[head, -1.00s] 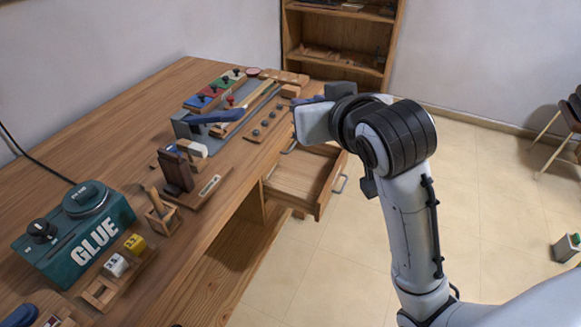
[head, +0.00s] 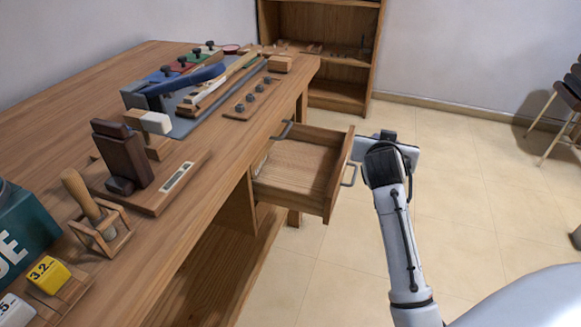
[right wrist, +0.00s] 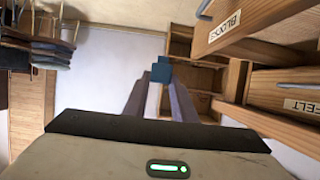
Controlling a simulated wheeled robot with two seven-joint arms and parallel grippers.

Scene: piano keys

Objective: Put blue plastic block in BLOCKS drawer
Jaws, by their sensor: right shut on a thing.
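In the right wrist view, my right gripper (right wrist: 161,88) is shut on a blue block (right wrist: 161,69), held at its fingertips. A drawer front labelled BLOCKS (right wrist: 226,26) is at the upper right there, apart from the block. In the head view, one open, empty-looking wooden drawer (head: 300,166) sticks out from the workbench; its label cannot be read from here. My right wrist (head: 390,160) is just right of that drawer's front, outside it. The fingers and block are hidden in the head view. My left gripper is out of view.
A drawer front labelled FELT (right wrist: 304,108) is beside the BLOCKS one in the wrist view. The workbench (head: 75,110) holds a wooden stand (head: 122,155), a long blue-handled tool (head: 185,80) and knobs. A shelf (head: 322,50) stands behind.

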